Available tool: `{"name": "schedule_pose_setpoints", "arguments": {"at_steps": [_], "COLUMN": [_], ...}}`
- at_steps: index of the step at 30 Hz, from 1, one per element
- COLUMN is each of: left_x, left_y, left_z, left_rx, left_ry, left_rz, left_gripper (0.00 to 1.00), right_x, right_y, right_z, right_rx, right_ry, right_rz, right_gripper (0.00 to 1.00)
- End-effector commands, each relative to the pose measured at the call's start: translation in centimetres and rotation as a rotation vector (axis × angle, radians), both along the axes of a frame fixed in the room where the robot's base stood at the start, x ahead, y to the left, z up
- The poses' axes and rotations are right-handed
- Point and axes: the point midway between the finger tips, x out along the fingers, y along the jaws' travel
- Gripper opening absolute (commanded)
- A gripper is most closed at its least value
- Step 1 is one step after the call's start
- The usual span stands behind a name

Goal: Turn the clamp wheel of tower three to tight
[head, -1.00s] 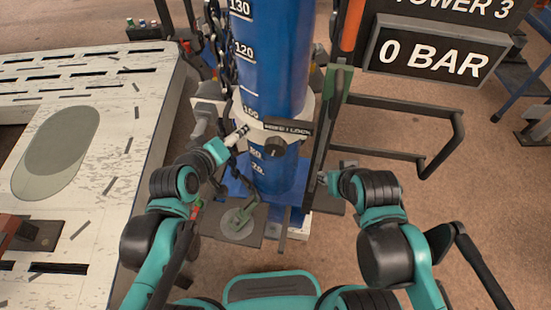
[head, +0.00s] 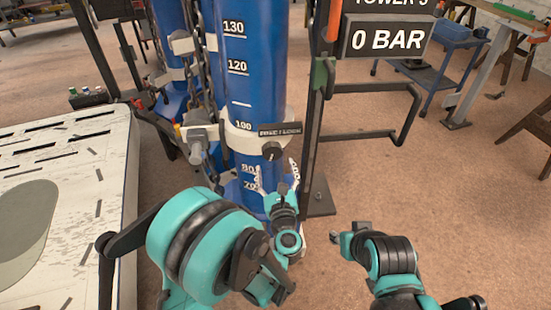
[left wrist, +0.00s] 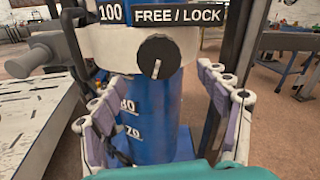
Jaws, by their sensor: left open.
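Tower three is a blue cylinder (head: 252,75) with a white scale and a pale collar band. The clamp wheel, a round black knob (head: 271,151), sits on the collar under a label reading FREE / LOCK (left wrist: 178,14). In the left wrist view the knob (left wrist: 158,57) is clear, its white mark pointing nearly straight down. My left gripper (head: 276,176) is open and empty just below and in front of the knob; its fingers (left wrist: 158,84) stand apart on either side of the cylinder in the wrist view. My right gripper (head: 348,234) is low, right of the tower; its jaws are unclear.
A 0 BAR sign (head: 387,38) hangs on a dark post right of the tower, with a dark rail (head: 365,138) beside it. Chains and a grey clamp (head: 198,142) are at the left. A white slotted table (head: 75,165) fills the left.

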Motion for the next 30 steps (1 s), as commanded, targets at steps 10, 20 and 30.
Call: {"name": "schedule_pose_setpoints", "arguments": {"at_steps": [10,20,30], "left_x": [5.4,6.3,6.2], "left_y": [0.6,0.7,0.7], "left_z": [0.0,0.1,0.2], "left_rx": [0.004,0.006,0.006], "left_ry": [-0.001,-0.001,-0.002], "left_rz": [0.000,-0.001,-0.001], "left_gripper": [0.75,0.75,0.25], "right_x": [0.0,0.0,0.0], "right_y": [0.0,0.0,0.0], "right_z": [-0.5,-0.6,-0.6], "right_rx": [0.000,0.000,0.000], "right_ry": [0.000,0.000,0.000], "right_rz": [0.000,0.000,0.000], "right_gripper": [0.36,0.36,0.36]}}
